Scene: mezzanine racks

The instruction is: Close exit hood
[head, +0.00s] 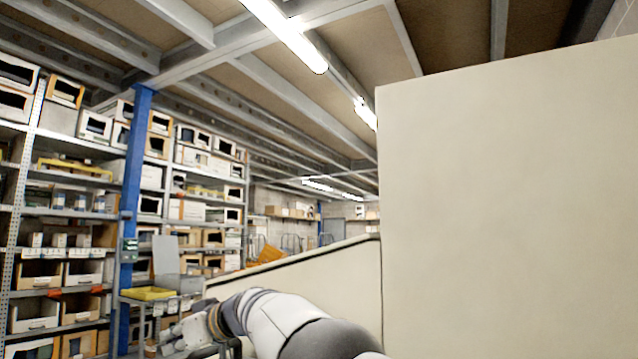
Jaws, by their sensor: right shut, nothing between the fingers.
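A large plain cream panel (510,210) fills the right side of the head view, close to me. A lower cream panel (325,280) with a dark, sloping top edge stands left of it. I cannot tell for certain which of these belongs to the exit hood, and no handle shows on either. My right arm reaches in from the bottom across the lower panel. My right gripper (172,342) is at the lower left, beyond that panel's left end, shut and empty. I cannot tell whether it touches anything. My left gripper is out of view.
Tall racks (65,195) with boxes and bins stand at the left, beside a blue post (133,190). A yellow tray (148,293) lies on a small stand near my right gripper. Beams and lamps (290,38) run overhead. The aisle beyond is partly hidden.

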